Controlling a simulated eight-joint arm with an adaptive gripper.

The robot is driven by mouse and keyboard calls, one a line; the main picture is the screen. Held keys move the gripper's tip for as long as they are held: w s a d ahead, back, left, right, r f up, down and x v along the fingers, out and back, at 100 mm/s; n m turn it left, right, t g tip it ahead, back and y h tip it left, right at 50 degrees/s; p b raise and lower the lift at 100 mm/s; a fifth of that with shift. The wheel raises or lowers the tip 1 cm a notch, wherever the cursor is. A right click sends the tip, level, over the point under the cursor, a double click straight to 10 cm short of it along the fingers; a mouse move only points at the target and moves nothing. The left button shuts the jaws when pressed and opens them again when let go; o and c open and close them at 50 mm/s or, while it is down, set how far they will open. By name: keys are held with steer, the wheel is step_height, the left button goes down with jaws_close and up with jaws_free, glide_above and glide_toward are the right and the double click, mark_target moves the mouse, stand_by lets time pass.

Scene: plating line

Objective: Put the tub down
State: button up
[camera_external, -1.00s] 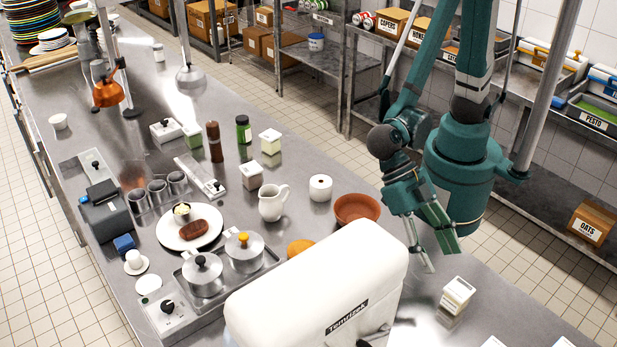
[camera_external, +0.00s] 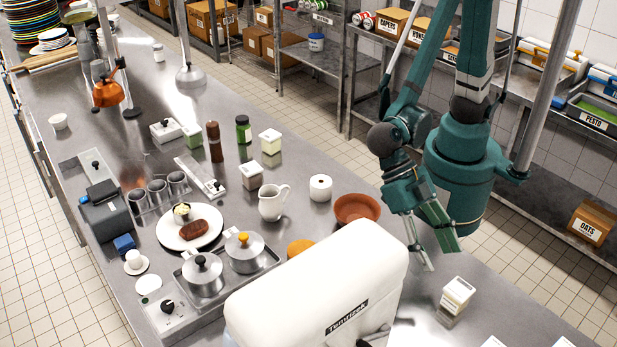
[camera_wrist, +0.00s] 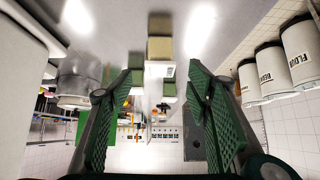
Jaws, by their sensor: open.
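A pale square tub (camera_external: 457,295) with a printed label stands upright on the steel counter at the lower right of the external view. My gripper (camera_external: 441,257) is open and empty, just above and behind this tub, apart from it. In the wrist view, my gripper (camera_wrist: 160,82) has its two green fingers spread wide. A pale labelled block (camera_wrist: 160,68), which looks like the tub, shows beyond and between the fingertips. Nothing is held between the fingers.
A large white appliance (camera_external: 318,285) stands left of the gripper. A terracotta bowl (camera_external: 357,208), a white roll (camera_external: 320,187) and a white jug (camera_external: 272,204) stand farther back. Other square tubs (camera_external: 270,141) stand mid-counter. Some counter around the near tub is clear.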

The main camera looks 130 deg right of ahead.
steer(key=s+d+r+m+t+h, duration=0.2)
steer(key=s+d+r+m+h, duration=0.1)
steer(key=d, duration=0.7)
steer(key=s+d+r+m+t+h, duration=0.2)
steer(key=s+d+r+m, duration=0.3)
steer(key=d+m, duration=0.4)
steer(key=s+d+r+m+t+h, duration=0.3)
steer(key=s+d+r+m+h, duration=0.1)
steer(key=d, duration=0.6)
steer(key=s+r+m, duration=0.1)
steer(key=s+m, duration=0.1)
steer(key=shift+s+d, duration=0.35)
steer(key=shift+d, duration=0.05)
steer(key=shift+o, duration=0.9)
